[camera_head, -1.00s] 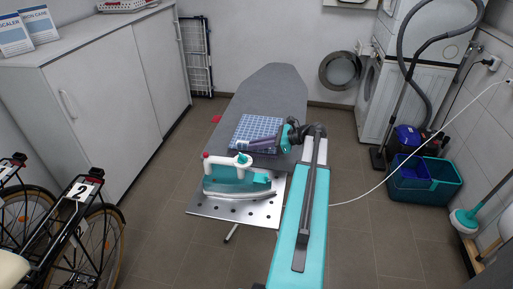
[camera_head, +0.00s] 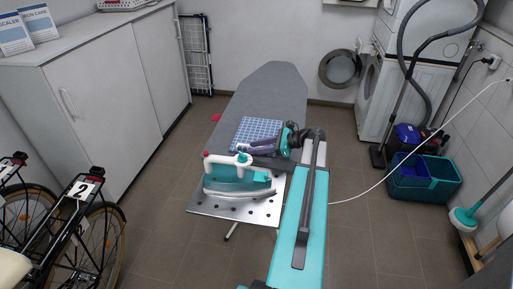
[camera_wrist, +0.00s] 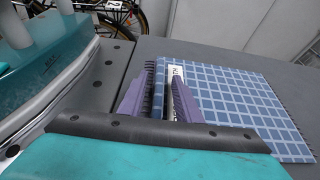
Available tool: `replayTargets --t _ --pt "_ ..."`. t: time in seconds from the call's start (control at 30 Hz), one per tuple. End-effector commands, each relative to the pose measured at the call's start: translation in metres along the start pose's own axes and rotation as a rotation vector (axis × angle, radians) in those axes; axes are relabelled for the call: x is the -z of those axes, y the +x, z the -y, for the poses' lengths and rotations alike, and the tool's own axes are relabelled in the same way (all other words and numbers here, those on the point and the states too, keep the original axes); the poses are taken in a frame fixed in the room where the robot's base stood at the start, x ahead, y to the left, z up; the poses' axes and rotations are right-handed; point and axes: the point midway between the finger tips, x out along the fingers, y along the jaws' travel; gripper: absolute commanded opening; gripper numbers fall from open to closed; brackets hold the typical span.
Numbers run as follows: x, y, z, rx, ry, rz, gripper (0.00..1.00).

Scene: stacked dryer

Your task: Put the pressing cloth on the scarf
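A blue checked cloth (camera_head: 258,130) with white grid lines lies on the grey ironing board, in front of my gripper; I take it for the pressing cloth. In the wrist view the cloth (camera_wrist: 235,92) shows a white label near its left edge. My gripper (camera_head: 250,148) reaches in from the right over the cloth's near side. In the wrist view its two purple-grey fingers (camera_wrist: 160,92) stand apart, with the cloth's left edge and label between them. Contact cannot be told. I cannot pick out a separate scarf.
A teal and white iron (camera_head: 238,176) stands on the perforated metal rest (camera_head: 230,208) at the board's near end, close to my gripper. The far part of the ironing board (camera_head: 268,88) is clear. A small red item (camera_head: 216,117) sits at its left edge.

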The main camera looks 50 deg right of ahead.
Motion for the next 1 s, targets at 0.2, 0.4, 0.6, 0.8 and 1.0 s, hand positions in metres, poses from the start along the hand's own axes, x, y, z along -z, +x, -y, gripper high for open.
replayTargets --t 0.2,0.4,0.6,0.8,1.0 --pt "-0.002 -0.001 0.000 0.000 0.000 0.000 0.31" --pt "-0.001 -0.014 0.001 0.002 0.000 0.000 0.31" --pt "0.000 -0.041 0.001 0.003 0.000 -0.001 0.31" --pt "0.000 -0.073 0.001 0.002 -0.001 -0.001 0.31" --pt "-0.001 -0.102 0.001 0.001 0.000 0.000 0.31"
